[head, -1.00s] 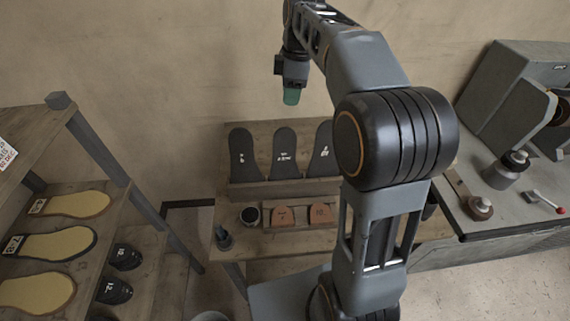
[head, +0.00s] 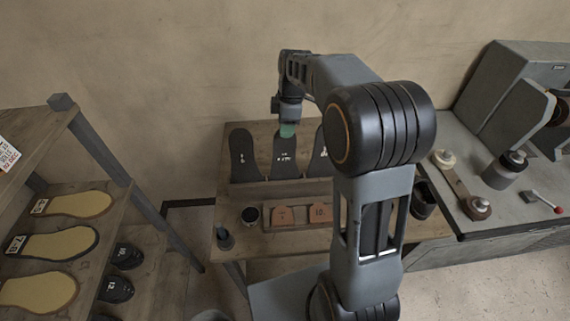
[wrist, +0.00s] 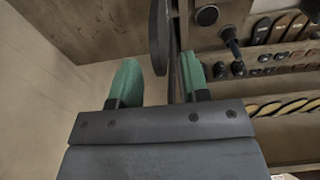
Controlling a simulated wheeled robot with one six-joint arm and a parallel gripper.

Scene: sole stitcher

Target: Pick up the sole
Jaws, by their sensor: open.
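Three dark soles with white markings stand upright in a wooden rack: left (head: 243,158), middle (head: 285,162) and right (head: 318,158), the right one partly hidden by my arm. My gripper (head: 287,130), with green fingers, is at the top end of the middle sole. In the wrist view my gripper (wrist: 159,76) is open, its two fingers spread apart. A dark sole (wrist: 158,40) shows nearly edge-on there, its rounded end between the fingertips, nearer the left one, with no clear contact. A thin dark edge runs close beside the right finger.
The wooden bench (head: 270,243) also holds a small round tin (head: 250,215) and two brown numbered pieces (head: 283,215). A shelf with yellow soles (head: 40,291) stands at the left. A grey machine (head: 510,95) stands at the right. The wall is behind the rack.

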